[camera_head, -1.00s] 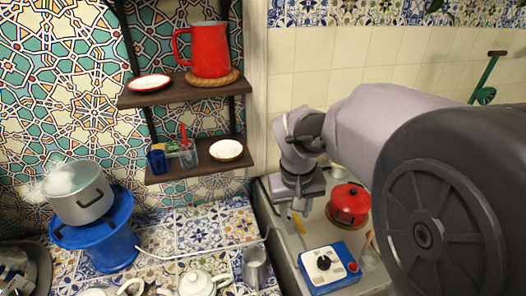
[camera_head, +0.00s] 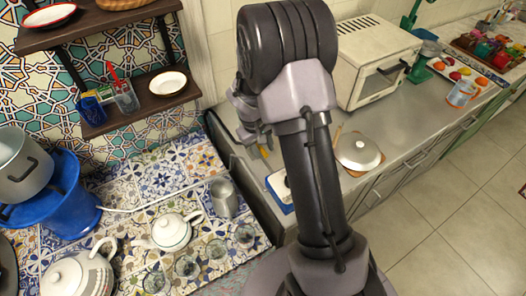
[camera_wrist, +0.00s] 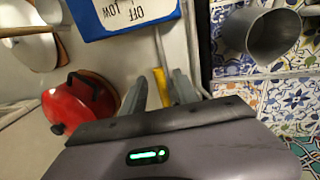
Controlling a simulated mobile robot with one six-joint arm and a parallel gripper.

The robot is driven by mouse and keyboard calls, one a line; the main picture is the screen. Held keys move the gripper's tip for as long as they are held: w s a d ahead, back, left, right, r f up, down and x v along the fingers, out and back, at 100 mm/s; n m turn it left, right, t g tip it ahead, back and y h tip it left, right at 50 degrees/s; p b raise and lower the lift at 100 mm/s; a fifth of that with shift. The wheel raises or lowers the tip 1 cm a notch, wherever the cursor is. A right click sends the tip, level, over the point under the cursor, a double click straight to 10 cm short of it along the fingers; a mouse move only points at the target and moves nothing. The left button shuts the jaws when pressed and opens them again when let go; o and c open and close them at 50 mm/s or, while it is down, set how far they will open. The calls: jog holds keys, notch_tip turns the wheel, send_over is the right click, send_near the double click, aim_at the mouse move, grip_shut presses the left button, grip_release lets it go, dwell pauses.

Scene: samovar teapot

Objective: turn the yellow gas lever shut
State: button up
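The yellow gas lever (camera_wrist: 162,86) shows in the wrist view beside a thin grey pipe, just below the blue and white control box (camera_wrist: 122,15). My gripper (camera_wrist: 160,82) is open, with its two grey fingers apart. The lever appears between the fingers in the picture, and I cannot tell how deep it sits between them. In the head view a small yellow bit of the lever (camera_head: 264,151) shows beside my gripper (camera_head: 250,138). My arm hides most of the box there.
A red pot (camera_wrist: 80,103) sits left of my gripper in the wrist view, and a metal pitcher (camera_wrist: 262,35) stands to the right. In the head view, a teapot (camera_head: 171,232) and several glasses stand on the tiles. A white toaster oven (camera_head: 375,65) stands on the counter behind my arm.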

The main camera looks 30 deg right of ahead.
jog(key=shift+f, duration=0.35)
grip_shut()
dwell(1.2)
